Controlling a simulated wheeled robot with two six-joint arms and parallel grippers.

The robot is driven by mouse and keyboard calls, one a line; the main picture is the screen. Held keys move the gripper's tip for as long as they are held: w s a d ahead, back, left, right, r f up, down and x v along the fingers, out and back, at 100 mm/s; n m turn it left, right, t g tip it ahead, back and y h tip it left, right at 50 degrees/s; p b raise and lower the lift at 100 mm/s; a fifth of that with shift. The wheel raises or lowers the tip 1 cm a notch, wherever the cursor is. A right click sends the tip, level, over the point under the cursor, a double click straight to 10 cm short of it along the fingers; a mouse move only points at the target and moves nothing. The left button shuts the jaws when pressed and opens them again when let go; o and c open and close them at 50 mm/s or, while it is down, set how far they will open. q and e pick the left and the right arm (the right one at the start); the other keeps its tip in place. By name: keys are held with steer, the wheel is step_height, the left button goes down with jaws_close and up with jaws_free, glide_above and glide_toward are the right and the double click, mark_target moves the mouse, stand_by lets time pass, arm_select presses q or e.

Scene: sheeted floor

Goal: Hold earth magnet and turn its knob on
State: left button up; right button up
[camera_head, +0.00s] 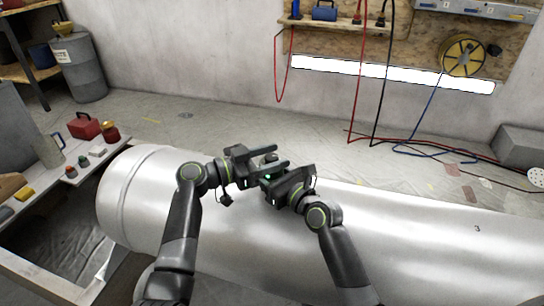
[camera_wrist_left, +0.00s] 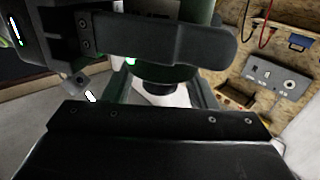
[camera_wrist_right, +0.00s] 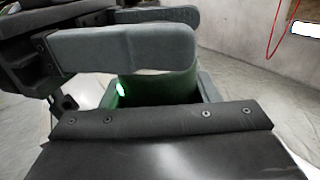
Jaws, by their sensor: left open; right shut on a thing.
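The earth magnet (camera_head: 266,178) is a small green body with a dark top, on the upper side of the big silver cylinder (camera_head: 410,228). The two grippers hide most of it in the head view. In the right wrist view its green body (camera_wrist_right: 160,89) lies between the fingers of my right gripper (camera_head: 277,187), which is shut on it. My left gripper (camera_head: 284,158) is open at the magnet's top, its fingers on either side of it. The left wrist view shows part of the green body (camera_wrist_left: 122,72) behind a finger. The knob's setting cannot be made out.
A bench with a red box (camera_head: 84,126) and a metal jug (camera_head: 48,150) stands at the left. A drum (camera_head: 80,68) is behind it. Red, black and blue cables (camera_head: 420,140) hang to the sheeted floor at the back right. The cylinder's right part is clear.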

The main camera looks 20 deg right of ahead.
arm_select(q)
steer(key=c, duration=1)
steer(key=shift+o, duration=0.2)
steer(key=shift+m+g, duration=0.8)
steer(key=shift+g, duration=0.5)
steer(key=o, duration=1)
steer(key=shift+c, duration=0.2)
steer(key=a, duration=1.2)
